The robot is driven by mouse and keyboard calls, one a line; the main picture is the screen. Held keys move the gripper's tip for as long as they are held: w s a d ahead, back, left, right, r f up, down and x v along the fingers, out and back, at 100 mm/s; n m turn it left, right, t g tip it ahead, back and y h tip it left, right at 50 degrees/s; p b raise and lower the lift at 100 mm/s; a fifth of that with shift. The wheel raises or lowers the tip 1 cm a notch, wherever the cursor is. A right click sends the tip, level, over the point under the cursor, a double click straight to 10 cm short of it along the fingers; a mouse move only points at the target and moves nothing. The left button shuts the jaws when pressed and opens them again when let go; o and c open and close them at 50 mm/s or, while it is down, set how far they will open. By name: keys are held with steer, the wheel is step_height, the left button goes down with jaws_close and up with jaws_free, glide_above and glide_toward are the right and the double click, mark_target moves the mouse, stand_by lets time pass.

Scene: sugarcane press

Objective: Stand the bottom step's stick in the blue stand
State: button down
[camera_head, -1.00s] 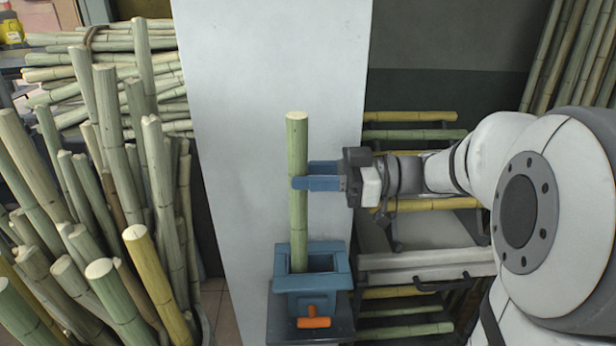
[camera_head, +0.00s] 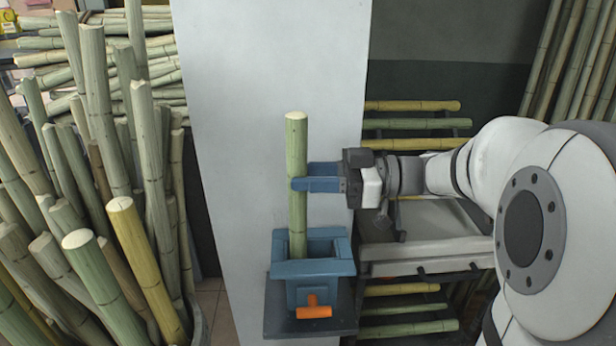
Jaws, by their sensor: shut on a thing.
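My gripper (camera_head: 302,177) has blue fingers and is shut on an upright pale green stick (camera_head: 297,140), holding it about mid-length from the right. The blue stand (camera_head: 318,270) is a square, open-topped holder with an orange handle (camera_head: 313,311) at its front. The stick's lower part passes in front of the stand's back rim and drops out of sight behind the front rim, toward the left of the opening. Its bottom end is hidden, so I cannot tell whether it touches the stand's floor.
A step rack with yellow and green sticks (camera_head: 412,106) is behind my arm at the right. A pale panel (camera_head: 235,130) stands behind the stand. Many loose sticks (camera_head: 145,265) crowd the left. More sticks lean at the upper right.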

stand_by(0.4)
steer(key=shift+c, duration=2.1)
jaws_free()
steer(key=d+b, duration=0.3)
steer(key=d, duration=0.4)
steer(key=shift+s, duration=0.35)
